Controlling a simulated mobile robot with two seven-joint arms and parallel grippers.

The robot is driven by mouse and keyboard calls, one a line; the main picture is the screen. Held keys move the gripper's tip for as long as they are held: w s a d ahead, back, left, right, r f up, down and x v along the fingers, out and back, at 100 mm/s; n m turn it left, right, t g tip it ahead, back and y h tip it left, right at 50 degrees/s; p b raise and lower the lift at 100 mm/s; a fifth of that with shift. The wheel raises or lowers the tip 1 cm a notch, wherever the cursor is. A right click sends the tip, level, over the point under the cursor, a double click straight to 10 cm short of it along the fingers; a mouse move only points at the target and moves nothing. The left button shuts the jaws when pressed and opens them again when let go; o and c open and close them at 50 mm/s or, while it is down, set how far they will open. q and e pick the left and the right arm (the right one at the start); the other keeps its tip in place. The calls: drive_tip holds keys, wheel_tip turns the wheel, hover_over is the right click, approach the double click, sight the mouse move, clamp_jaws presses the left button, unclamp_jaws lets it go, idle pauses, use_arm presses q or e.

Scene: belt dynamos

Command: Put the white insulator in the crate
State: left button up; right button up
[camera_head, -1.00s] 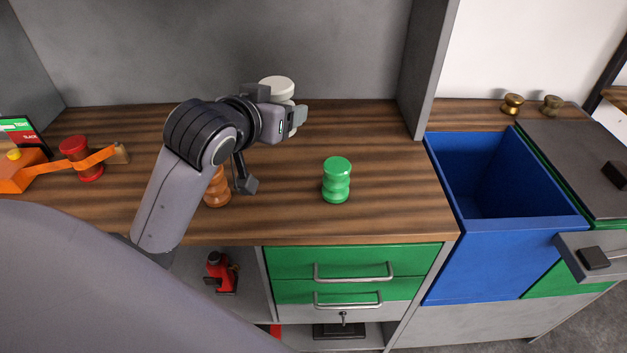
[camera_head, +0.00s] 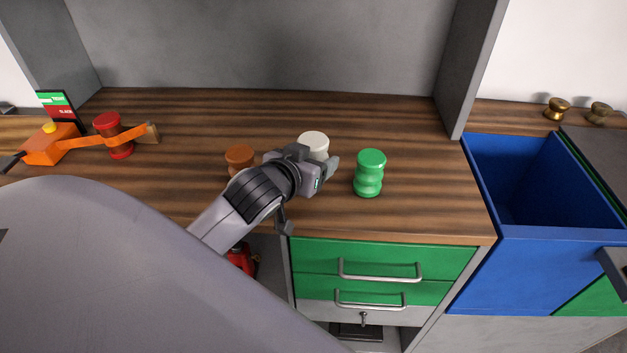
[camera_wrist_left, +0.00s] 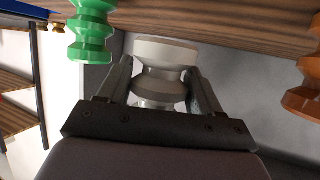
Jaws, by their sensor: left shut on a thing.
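The white insulator (camera_head: 314,143) is gripped in my left gripper (camera_head: 318,162), between the brown and green insulators in the head view. In the left wrist view the white insulator (camera_wrist_left: 162,62) sits between the two fingers, and its lower part is hidden by the gripper body. I cannot tell whether it touches the worktop. The crate is probably the open blue bin (camera_head: 500,265) to the right of the worktop; its visible inside looks empty.
A green insulator (camera_head: 369,173) stands just right of my left gripper, and a brown insulator (camera_head: 240,158) just left. An orange device with a strap (camera_head: 55,146) and a red insulator (camera_head: 112,135) are at the left. A grey upright panel (camera_head: 472,70) rises near the blue bin.

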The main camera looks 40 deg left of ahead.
use_arm(q)
drive_tip(key=shift+f+b, duration=0.35)
drive_tip(key=shift+f, duration=1.95)
drive_tip(key=shift+f, duration=0.15)
drive_tip(key=o, duration=1.3)
